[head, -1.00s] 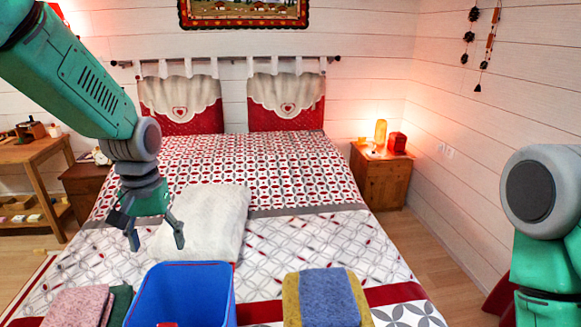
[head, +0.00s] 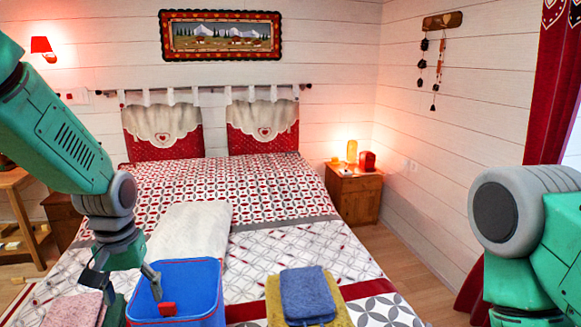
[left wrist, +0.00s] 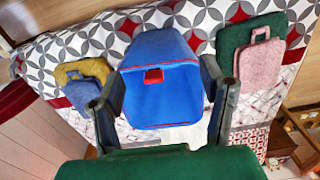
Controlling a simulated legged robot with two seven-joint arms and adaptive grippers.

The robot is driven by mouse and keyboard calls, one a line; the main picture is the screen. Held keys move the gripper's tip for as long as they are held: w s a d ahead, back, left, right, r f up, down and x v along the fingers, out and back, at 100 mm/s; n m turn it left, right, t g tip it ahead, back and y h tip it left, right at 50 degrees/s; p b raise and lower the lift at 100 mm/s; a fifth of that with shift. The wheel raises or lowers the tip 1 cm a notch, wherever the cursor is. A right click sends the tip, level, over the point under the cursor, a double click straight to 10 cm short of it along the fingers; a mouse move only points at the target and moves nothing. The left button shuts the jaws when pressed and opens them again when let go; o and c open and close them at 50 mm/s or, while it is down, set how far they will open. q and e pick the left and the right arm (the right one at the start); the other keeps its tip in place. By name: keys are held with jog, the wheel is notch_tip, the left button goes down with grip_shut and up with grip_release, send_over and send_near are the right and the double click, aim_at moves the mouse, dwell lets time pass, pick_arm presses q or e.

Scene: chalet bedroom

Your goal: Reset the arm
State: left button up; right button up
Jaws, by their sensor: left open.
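My left gripper (head: 132,298) is open with nothing between its fingers. In the head view it hangs at the left edge of the blue bin (head: 207,277), one finger overlapping the bin in the picture. In the left wrist view, the open fingers (left wrist: 162,68) frame the bin (left wrist: 160,105), which stands on the bed. A small red thing (head: 167,308) shows at the bin, and it also appears in the left wrist view (left wrist: 153,76). I cannot tell whether any finger touches the bin. My right gripper is not in view; only upper parts of my right arm show.
A blue folded cloth (head: 306,292) lies on a yellow one (head: 340,305) right of the bin. Pink (left wrist: 258,65) and green (left wrist: 232,38) cloths lie on its other side. A white pillow (head: 195,232) lies behind. A nightstand (head: 353,195) stands right of the bed.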

pick_arm(q)
jog(key=s+f+m+b, duration=0.1)
jog(key=s+f+b, duration=0.35)
jog(key=f, duration=0.75)
jog(key=s+f+b, duration=0.2)
jog(key=s+f, duration=0.5)
jog(key=f, duration=0.5)
jog(key=s+d+f+m+b, duration=0.2)
jog(key=s+f+b, duration=0.3)
jog(key=s+f, duration=0.8)
jog(key=s, duration=0.4)
jog(key=shift+d+t+b, duration=0.15)
jog(key=shift+t+b, duration=0.15)
jog(key=shift+b, duration=0.1)
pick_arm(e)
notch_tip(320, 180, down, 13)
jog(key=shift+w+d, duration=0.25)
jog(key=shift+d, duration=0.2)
pick_arm(q)
jog(key=shift+a+f, duration=0.2)
jog(key=shift+a, duration=0.15)
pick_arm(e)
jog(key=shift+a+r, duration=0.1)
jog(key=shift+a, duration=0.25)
pick_arm(q)
jog(key=shift+d+r, duration=0.1)
jog(key=shift+d, duration=0.2)
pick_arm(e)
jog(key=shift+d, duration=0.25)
